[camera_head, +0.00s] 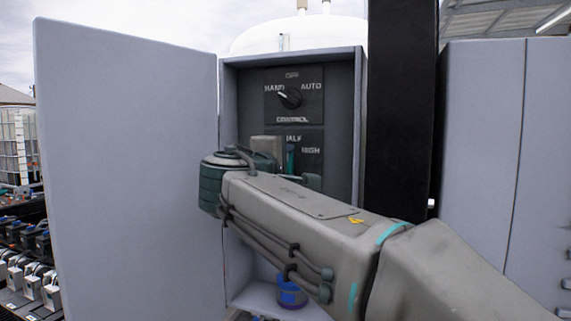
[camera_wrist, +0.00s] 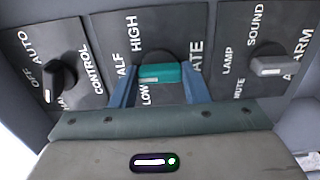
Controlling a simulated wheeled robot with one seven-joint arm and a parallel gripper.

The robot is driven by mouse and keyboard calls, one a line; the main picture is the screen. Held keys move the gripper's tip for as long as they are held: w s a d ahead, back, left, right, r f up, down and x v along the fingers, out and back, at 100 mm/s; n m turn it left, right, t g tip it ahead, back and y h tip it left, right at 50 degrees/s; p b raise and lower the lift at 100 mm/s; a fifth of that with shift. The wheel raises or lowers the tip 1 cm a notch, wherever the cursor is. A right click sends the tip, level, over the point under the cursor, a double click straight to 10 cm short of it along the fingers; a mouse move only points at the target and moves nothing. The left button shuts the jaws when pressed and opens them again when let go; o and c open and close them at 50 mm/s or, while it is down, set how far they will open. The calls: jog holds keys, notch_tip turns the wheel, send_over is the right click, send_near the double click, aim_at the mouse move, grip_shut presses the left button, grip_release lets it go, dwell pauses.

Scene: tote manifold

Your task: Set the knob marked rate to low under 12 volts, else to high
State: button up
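The rate knob (camera_wrist: 160,73) is a teal bar on a dark panel, with LOW, HALF, HIGH and RATE lettered around it. In the wrist view it lies crosswise, its pale mark towards the left end, on the HALF side. In the head view the teal bar (camera_head: 290,158) stands upright, partly behind my arm. My gripper (camera_wrist: 160,78) has a blue finger at each end of the bar. Both fingers appear to touch it. My gripper also shows from behind in the head view (camera_head: 280,150). No voltage reading is visible.
The control knob (camera_head: 290,98) is black and sits above, marked HAND, OFF and AUTO. A grey alarm knob (camera_wrist: 268,66) sits on the other side of the rate panel. The open cabinet door (camera_head: 125,170) stands left. A dark post (camera_head: 402,110) stands right.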

jog(key=shift+f+b, duration=0.15)
jog(key=shift+b, duration=0.25)
jog(key=shift+m+b, duration=5.8)
jog(key=shift+m, duration=0.1)
jog(key=o, duration=1)
jog(key=shift+s, duration=0.1)
